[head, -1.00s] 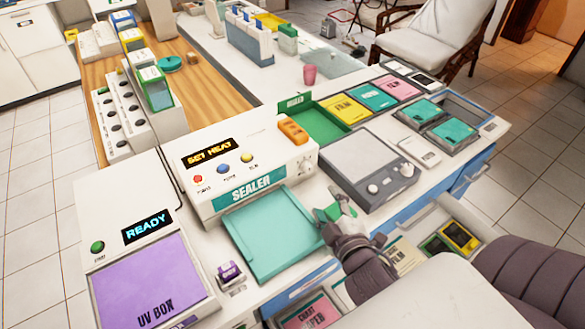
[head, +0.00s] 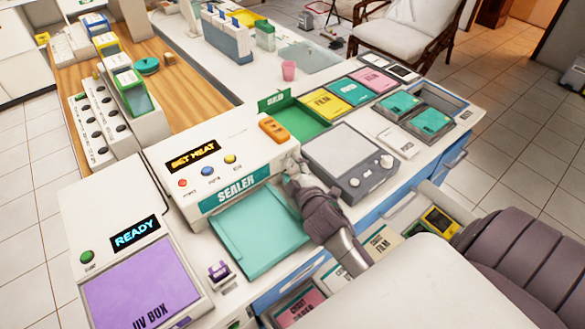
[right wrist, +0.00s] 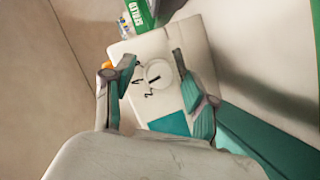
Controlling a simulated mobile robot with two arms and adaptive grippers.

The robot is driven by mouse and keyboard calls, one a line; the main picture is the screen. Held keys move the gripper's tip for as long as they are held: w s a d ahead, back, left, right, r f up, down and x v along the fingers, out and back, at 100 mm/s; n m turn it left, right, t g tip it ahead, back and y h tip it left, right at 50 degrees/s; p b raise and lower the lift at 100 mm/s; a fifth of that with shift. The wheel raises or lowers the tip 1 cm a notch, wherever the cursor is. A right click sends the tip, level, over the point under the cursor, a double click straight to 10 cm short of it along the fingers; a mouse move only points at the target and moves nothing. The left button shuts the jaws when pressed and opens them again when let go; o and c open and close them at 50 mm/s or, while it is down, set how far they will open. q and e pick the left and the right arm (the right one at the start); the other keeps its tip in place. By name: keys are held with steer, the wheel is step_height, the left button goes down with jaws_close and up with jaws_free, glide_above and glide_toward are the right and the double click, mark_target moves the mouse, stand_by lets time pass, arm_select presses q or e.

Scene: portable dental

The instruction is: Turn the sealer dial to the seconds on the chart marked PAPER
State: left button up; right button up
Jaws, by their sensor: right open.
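The white sealer (head: 215,165) shows SET HEAT on its display, with red, blue and yellow buttons below. Its round white dial (right wrist: 158,73) is on the side face, seen in the right wrist view, with a dark pointer line and small black marks hard to read. The dial is hidden in the head view. My right gripper (head: 294,172) is beside the sealer's right end. It is open, its teal-padded fingers on either side of the dial; I cannot tell whether they touch it. A pink CHART PAPER card (head: 300,308) lies low in front, its seconds unreadable. My left gripper is out of view.
A teal tray (head: 258,235) sits before the sealer. A grey scale (head: 340,150) stands close on the right of my gripper. The purple-lidded UV box (head: 140,285) is at left, a green tray (head: 305,118) behind.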

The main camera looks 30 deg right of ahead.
jaws_close()
steer(key=shift+r+p, duration=0.2)
steer(key=shift+p, duration=0.5)
steer(key=m+y+p, duration=0.1)
steer(key=m+p, duration=0.1)
steer(key=p, duration=0.1)
steer(key=m+g+y+p, duration=0.1)
steer(key=p, duration=0.2)
steer(key=shift+d+r+m, duration=0.2)
steer(key=shift+m, duration=0.2)
steer(key=shift+f+m+y+p, duration=0.1)
steer(key=shift+m+y+p, duration=0.65)
steer(key=shift+p, duration=0.3)
steer(key=shift+d+f+m+g+y+p, duration=0.15)
steer(key=shift+m+g+y+p, duration=0.15)
steer(key=shift+m+y+p, duration=0.55)
steer(key=shift+m+b, duration=0.3)
steer(key=shift+b, duration=0.05)
